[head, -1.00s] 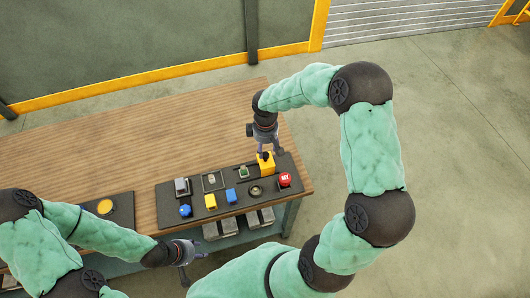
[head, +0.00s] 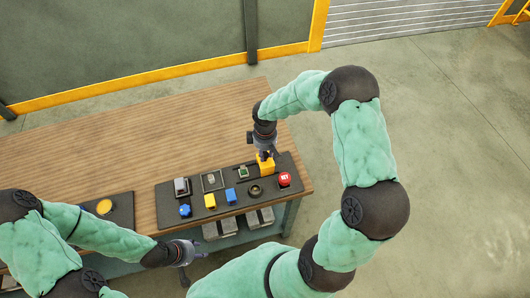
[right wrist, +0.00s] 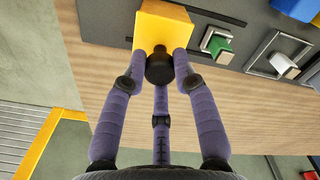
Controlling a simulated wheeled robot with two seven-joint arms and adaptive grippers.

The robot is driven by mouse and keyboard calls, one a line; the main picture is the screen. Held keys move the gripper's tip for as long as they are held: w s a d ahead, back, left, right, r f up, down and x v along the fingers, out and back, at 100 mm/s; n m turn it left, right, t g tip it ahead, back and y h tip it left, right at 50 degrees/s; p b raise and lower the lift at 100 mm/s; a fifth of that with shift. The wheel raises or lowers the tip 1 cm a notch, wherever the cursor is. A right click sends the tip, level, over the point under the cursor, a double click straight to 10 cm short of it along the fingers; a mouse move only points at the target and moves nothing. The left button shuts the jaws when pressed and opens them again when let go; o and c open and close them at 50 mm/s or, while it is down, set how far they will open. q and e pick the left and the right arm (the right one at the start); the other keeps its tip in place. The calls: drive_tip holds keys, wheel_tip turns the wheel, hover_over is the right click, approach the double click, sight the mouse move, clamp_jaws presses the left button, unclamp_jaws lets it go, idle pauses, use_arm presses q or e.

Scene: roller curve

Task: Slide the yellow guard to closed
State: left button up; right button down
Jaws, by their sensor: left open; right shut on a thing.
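The yellow guard (head: 266,167) is a box-shaped cover at the back right of the dark panel (head: 230,217) on the wooden table. It shows at the top of the right wrist view (right wrist: 152,25) with a black knob (right wrist: 159,67) on its near side. My right gripper (head: 265,154) is at the guard, its fingers (right wrist: 160,62) shut on the black knob. What is under the guard is hidden. My left gripper (head: 192,266) is open and empty, off the table's front edge, away from the panel.
The panel also carries a red button (head: 285,179), a black ring-shaped control (head: 254,190), a green switch (head: 243,171), a yellow piece (head: 210,201) and blue pieces. A second dark panel with a yellow disc (head: 104,206) is at left. The table behind is clear.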

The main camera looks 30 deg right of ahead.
drive_tip(key=a, duration=0.3)
drive_tip(key=w+a+b, duration=0.1)
drive_tip(key=a, duration=0.1)
drive_tip(key=w+a+b, duration=0.1)
drive_tip(key=a, duration=0.2)
drive_tip(key=shift+a, duration=0.35)
drive_tip(key=shift+w+a, duration=0.1)
drive_tip(key=shift+a, duration=0.05)
drive_tip(key=c, duration=1.3)
unclamp_jaws()
drive_tip(key=o, duration=0.3)
drive_tip(key=shift+a, duration=0.2)
drive_tip(key=shift+r, duration=0.35)
wheel_tip(320, 180, up, 11)
drive_tip(key=shift+r, duration=0.15)
